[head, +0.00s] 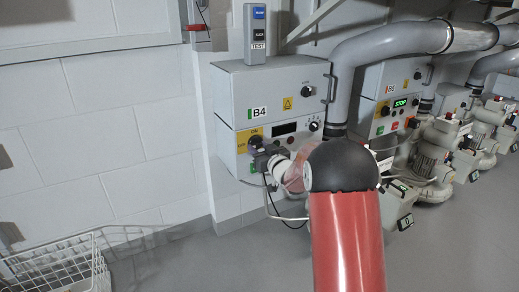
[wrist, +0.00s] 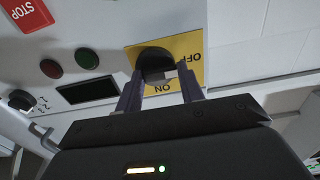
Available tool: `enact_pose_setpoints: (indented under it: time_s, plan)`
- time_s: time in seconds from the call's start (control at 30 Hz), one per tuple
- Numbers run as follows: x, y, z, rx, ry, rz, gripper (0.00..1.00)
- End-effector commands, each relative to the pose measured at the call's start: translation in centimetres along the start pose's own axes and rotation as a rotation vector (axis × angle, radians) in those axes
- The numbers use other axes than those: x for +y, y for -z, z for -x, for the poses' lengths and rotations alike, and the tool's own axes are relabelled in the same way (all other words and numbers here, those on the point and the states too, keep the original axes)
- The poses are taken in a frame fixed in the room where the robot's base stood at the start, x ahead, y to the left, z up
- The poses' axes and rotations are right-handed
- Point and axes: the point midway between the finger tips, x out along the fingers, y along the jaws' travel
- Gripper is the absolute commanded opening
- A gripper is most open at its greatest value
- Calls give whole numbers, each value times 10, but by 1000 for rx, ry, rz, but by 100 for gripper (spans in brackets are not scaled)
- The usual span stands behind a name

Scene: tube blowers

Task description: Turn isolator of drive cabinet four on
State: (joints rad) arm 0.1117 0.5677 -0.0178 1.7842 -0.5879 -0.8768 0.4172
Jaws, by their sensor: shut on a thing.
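Drive cabinet four (head: 270,90) is the grey box marked B4 in the head view. Its isolator is a black rotary knob (wrist: 152,60) on a yellow plate (wrist: 190,62) lettered ON and OFF. The plate also shows in the head view (head: 242,140). My gripper (wrist: 162,76) is shut on the knob, with one finger on each side. In the head view my gripper (head: 262,154) covers most of the knob, so its exact angle is hard to read. The cabinet's small display (head: 285,128) is dark.
A dark display (wrist: 88,92), red button (wrist: 51,68) and green button (wrist: 87,58) sit beside the plate. Cabinet B5 (head: 385,90), with a lit STOP display, stands to the right. A thick grey pipe (head: 390,42) passes nearby. A wire basket (head: 60,268) is lower left.

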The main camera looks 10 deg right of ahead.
Motion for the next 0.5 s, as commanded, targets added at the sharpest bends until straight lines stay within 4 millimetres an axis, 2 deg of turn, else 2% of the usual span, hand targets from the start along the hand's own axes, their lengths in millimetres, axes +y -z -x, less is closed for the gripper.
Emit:
enact_pose_setpoints:
  time_s: [0.27,0.5]
  plan:
    - [1,1,0,0,-1,-86,15]
    - [2,4,0,2,-1,-268,15]
